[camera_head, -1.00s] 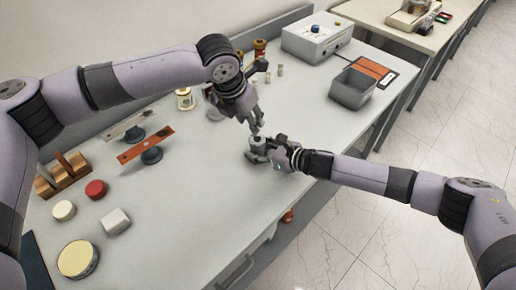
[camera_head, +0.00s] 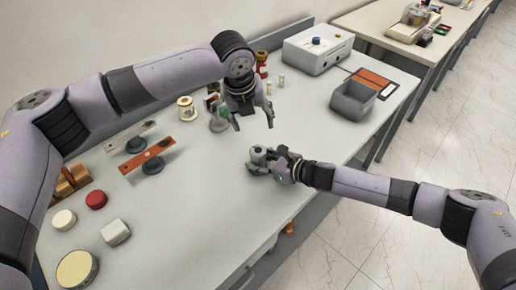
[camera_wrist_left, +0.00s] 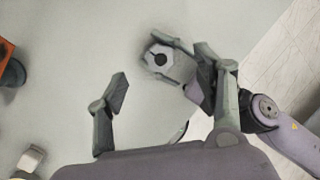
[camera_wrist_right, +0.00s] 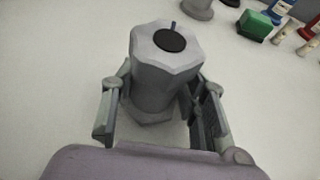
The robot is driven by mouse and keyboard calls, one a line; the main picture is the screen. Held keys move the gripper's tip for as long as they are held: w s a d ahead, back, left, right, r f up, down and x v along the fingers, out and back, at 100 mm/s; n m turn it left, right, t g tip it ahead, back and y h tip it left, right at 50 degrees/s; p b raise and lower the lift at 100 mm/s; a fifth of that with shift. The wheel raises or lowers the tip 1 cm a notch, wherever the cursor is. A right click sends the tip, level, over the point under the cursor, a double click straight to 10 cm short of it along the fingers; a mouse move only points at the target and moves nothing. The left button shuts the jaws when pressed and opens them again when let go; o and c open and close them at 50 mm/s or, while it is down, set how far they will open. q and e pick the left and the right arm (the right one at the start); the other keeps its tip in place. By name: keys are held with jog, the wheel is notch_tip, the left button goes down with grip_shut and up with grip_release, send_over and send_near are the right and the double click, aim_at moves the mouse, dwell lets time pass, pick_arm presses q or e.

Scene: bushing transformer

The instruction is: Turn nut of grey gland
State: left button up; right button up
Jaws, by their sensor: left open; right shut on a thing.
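The grey gland (camera_head: 259,154) stands upright on the table, with its hexagonal nut (camera_wrist_right: 166,45) on top and a dark round opening in it. My right gripper (camera_head: 262,166) is shut on the gland from the right, its fingers on both sides of the body below the nut. In the left wrist view the gland's nut (camera_wrist_left: 160,60) shows from above. My left gripper (camera_head: 254,124) is open and empty, pointing down above the table, behind the gland and apart from it. Its two fingers are spread wide in the left wrist view (camera_wrist_left: 165,98).
A grey bin (camera_head: 352,98) and a white box with a blue knob (camera_head: 318,50) stand at the back right. Spools and small parts stand behind my left gripper. Bars on round stands (camera_head: 148,157), a red cap (camera_head: 96,199) and white blocks lie left. The table front is clear.

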aim_at(258, 150)
pick_arm(q)
jog(key=f+n+g, duration=0.1)
jog(key=f+n, duration=0.2)
jog(key=n, duration=0.5)
jog(key=d+f+n+g+y, duration=0.1)
jog(key=f+n, duration=0.3)
jog(key=n, duration=0.4)
jog(key=f+n+g, duration=0.1)
jog(key=f+n, duration=0.3)
jog(key=n, duration=0.4)
jog(key=shift+w+d+y, duration=0.2)
jog(key=shift+d+y, duration=0.05)
jog(key=shift+y, duration=0.05)
jog(key=c, duration=1.2)
jog(key=shift+o, duration=0.2)
